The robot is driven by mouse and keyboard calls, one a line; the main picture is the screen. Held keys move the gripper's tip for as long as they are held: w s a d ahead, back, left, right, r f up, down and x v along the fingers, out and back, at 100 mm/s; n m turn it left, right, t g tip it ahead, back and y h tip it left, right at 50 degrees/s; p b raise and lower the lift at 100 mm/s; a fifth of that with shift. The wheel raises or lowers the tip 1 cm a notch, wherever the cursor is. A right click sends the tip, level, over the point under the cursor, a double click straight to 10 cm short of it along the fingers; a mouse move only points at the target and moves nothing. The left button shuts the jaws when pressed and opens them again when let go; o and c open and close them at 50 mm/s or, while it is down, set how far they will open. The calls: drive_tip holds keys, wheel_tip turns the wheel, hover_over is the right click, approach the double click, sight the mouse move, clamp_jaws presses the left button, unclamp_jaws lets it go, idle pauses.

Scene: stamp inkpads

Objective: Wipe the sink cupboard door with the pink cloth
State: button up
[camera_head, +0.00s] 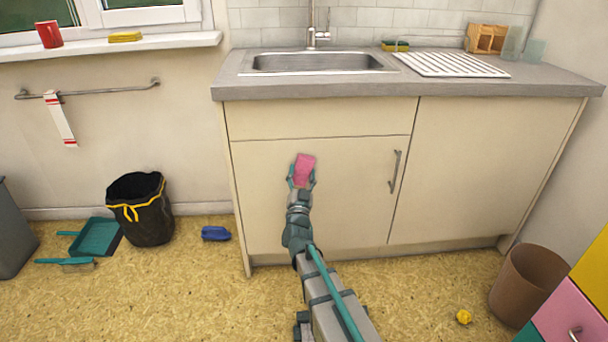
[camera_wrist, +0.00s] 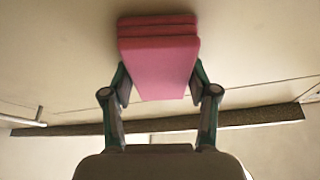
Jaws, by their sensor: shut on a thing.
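The pink cloth (camera_head: 305,167) is a folded pad held between the fingers of my gripper (camera_head: 301,177). In the wrist view the pink cloth (camera_wrist: 158,60) shows its stacked layers, and my gripper (camera_wrist: 160,85) is shut on its two sides. The cream sink cupboard door (camera_head: 340,205) is under the sink, with a vertical handle (camera_head: 394,171) near its right edge. The cloth is in front of the upper left part of the door, left of the handle. Its far edge seems close to the door face, but I cannot tell whether it touches.
The counter (camera_head: 228,88) with the sink (camera_head: 320,63) overhangs above. A brown bin (camera_head: 527,285) and a yellow object (camera_head: 463,317) are at right.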

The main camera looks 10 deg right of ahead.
drive_tip(key=shift+w+a+f, duration=0.15)
drive_tip(key=shift+w+a, duration=0.05)
drive_tip(key=shift+a, duration=0.05)
drive_tip(key=shift+s+a, duration=0.1)
drive_tip(key=shift+s, duration=0.5)
drive_tip(key=shift+s+a, duration=0.15)
drive_tip(key=shift+s, duration=2.25)
drive_tip(key=shift+s, duration=0.1)
drive_tip(key=shift+s+a+b, duration=0.15)
drive_tip(key=shift+s+b, duration=0.15)
drive_tip(key=shift+s, duration=1.1)
